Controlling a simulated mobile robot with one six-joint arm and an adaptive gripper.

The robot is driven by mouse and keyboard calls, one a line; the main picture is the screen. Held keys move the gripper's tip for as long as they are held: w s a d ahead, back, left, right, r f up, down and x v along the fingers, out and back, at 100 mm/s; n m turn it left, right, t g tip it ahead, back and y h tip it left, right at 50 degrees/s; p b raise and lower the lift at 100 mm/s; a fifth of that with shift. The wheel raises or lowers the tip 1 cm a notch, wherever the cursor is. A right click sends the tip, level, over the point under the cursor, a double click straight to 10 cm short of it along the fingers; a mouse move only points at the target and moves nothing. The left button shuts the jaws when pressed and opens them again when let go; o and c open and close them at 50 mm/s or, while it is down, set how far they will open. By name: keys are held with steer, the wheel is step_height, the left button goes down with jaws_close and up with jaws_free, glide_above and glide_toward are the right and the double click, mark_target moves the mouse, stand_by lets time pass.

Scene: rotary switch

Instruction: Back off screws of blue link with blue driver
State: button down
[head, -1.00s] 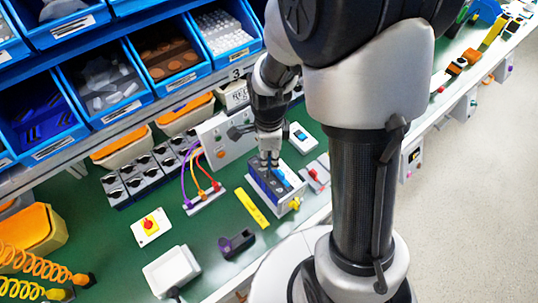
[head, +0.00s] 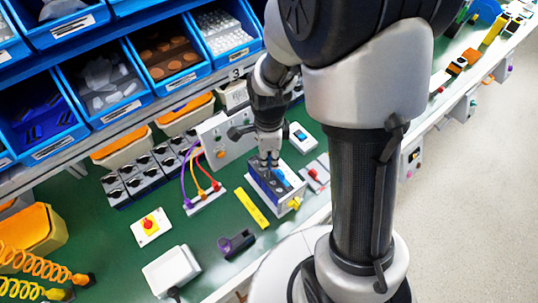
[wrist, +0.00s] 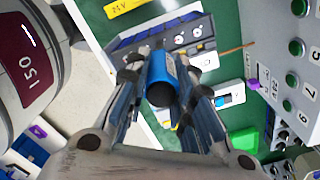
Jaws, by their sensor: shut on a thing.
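The blue driver (wrist: 165,78) is between the two fingers of my gripper (wrist: 163,95) in the wrist view, its round dark end facing the camera. My gripper is shut on it. In the head view my gripper (head: 269,163) is low over a grey box with a blue and dark top (head: 281,187). In the wrist view a grey panel with round light screw heads (wrist: 190,36) lies beyond the driver. The driver's tip is hidden, so I cannot tell whether it touches a screw. I cannot tell the blue link apart from the box's other blue parts.
A yellow bar (head: 252,208) lies left of the box. A small dark and purple holder (head: 236,243) is nearer. A grey panel with cables (head: 228,135) stands behind. A white switch plate (head: 301,137) is close on the right.

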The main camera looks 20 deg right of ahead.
steer(key=n, duration=0.4)
steer(key=shift+n, duration=0.3)
steer(key=n, duration=0.3)
steer(key=shift+n, duration=0.7)
steer(key=shift+w+n, duration=0.1)
steer(key=shift+n, duration=0.9)
steer(key=shift+n+p, duration=0.3)
steer(key=shift+n, duration=1)
